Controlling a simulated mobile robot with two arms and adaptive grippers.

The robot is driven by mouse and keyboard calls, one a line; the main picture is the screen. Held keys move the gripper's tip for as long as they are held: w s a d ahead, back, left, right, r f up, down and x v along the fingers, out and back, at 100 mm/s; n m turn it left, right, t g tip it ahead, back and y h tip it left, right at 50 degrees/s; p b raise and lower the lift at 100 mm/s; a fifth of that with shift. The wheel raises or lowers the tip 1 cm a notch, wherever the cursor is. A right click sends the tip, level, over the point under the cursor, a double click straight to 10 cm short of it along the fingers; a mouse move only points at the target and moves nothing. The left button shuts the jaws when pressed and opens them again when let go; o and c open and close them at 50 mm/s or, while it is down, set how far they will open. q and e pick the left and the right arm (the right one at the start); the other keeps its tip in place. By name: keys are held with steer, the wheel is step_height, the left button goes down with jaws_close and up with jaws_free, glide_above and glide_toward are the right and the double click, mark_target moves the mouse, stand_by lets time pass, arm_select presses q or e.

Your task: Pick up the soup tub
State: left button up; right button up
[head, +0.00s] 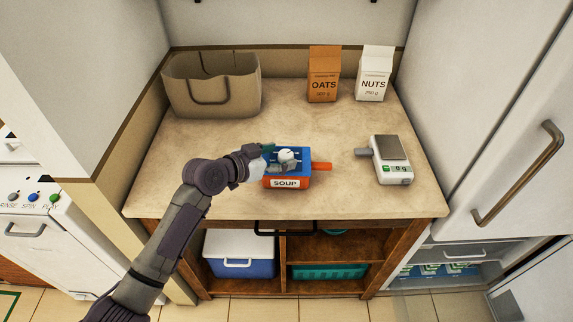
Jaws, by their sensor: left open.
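The soup tub (287,183) is a blue box with an orange side and a white "SOUP" label. It sits on the pale countertop near its front edge, in the middle. My left gripper (285,157) is open over the top of the tub, with the arm coming in from the lower left. The gripper covers much of the tub's top, and I cannot tell whether the fingers touch it. An orange piece (321,166) sticks out on the tub's right. My right gripper is not in view.
A tan bag (212,85) stands at the back left. An oats carton (323,75) and a nuts carton (374,75) stand at the back right. A scale (391,160) is right of the tub. The counter's middle (270,125) is clear. Below are a blue-and-white cooler (240,254) and a teal crate (329,272).

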arm_select(q)
steer(key=shift+x, duration=1)
steer(key=shift+a, duration=0.1)
steer(key=shift+s, duration=0.1)
steer(key=shift+c, duration=0.3)
jaws_close()
steer(key=shift+r, duration=0.1)
